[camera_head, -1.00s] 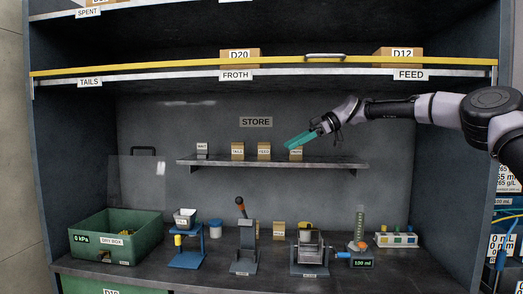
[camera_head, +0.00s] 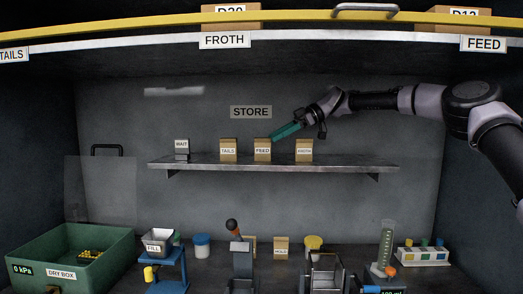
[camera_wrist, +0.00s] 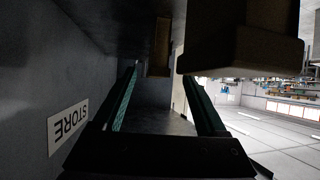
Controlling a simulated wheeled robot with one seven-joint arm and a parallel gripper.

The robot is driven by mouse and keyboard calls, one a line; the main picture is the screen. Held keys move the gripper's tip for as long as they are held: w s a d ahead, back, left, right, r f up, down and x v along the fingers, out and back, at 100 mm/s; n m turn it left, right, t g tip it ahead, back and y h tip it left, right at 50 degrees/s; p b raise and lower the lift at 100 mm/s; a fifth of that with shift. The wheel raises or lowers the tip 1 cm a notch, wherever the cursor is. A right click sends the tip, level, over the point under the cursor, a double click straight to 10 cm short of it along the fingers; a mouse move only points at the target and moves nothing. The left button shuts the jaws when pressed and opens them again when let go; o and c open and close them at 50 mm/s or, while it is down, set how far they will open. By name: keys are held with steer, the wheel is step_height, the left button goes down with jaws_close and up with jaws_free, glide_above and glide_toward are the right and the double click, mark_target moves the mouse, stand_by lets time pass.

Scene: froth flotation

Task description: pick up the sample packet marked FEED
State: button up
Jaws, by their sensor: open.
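The FEED packet (camera_head: 263,151) is a small brown block with a white label, standing upright on the wall shelf between the TAILS packet (camera_head: 228,151) and another labelled packet (camera_head: 304,151). My gripper (camera_head: 275,137), with green fingers, comes in from the right and its tips show at the FEED packet's upper right corner. In the wrist view my gripper (camera_wrist: 160,82) is open, with no packet clearly held. That view is upside down; one brown block shows beyond the fingertips and a larger, nearer one by the right finger. Their labels are hidden, so I cannot tell which is which.
The shelf (camera_head: 350,166) also holds a grey WAIT block (camera_head: 182,148) at left. The STORE sign (camera_head: 251,112) is on the wall behind. Below, the bench holds a green dry box (camera_head: 110,262), a blue stand (camera_head: 172,268) and several devices. A yellow rail (camera_head: 120,29) runs overhead.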

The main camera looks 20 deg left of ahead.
mark_target(255, 161)
steer(key=x, duration=0.9)
steer(key=shift+w, duration=0.2)
jaws_close()
